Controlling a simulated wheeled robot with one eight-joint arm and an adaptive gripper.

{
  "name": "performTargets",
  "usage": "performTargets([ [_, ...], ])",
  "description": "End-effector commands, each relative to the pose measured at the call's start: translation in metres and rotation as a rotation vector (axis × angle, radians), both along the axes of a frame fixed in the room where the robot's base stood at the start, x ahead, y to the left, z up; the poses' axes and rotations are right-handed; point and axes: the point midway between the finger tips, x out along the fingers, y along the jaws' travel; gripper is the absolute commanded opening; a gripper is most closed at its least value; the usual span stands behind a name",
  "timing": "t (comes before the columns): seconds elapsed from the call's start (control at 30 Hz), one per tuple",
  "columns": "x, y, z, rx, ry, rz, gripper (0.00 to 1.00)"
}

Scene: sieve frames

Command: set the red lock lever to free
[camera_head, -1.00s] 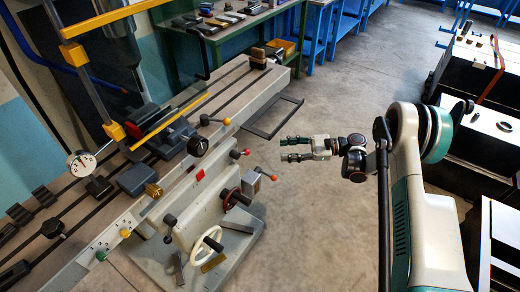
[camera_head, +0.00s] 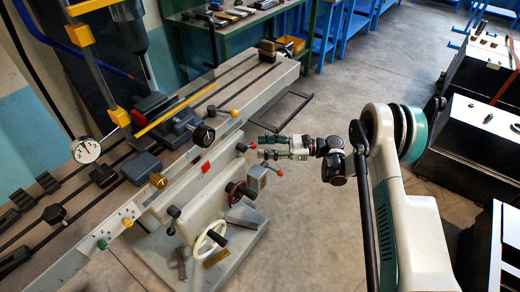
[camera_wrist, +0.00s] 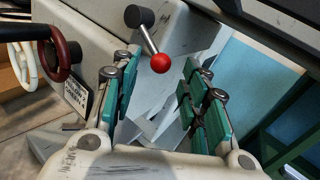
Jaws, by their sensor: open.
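In the wrist view a lever with a red ball (camera_wrist: 159,63), a metal stem and a black hub (camera_wrist: 138,16) shows ahead, between the spread fingers. My gripper (camera_head: 261,147) is open and empty, beside the machine near both knobs. It also shows in the wrist view (camera_wrist: 158,80), with green pads on either side of the ball. I see no contact.
A dark red handwheel (camera_wrist: 66,50) and a white handwheel (camera_head: 210,240) are close by on the machine. The long slotted machine table (camera_head: 235,85) runs above. Dark machines (camera_head: 450,140) stand at the right. Open floor (camera_head: 325,95) lies between.

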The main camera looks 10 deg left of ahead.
Motion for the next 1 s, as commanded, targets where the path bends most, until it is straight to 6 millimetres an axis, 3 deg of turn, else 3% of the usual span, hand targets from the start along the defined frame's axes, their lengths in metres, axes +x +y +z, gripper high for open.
performTargets([
  [0.2, -0.003, 0.018, -0.001, 0.0, 0.0, 0.0, 0.41],
  [0.53, -0.004, 0.021, 0.0, 0.0, 0.0, 0.0, 0.41],
  [0.7, -0.004, 0.021, 0.0, 0.0, 0.0, -0.001, 0.02],
  [1.0, -0.005, 0.022, 0.009, -0.028, -0.066, -0.002, 0.0],
])
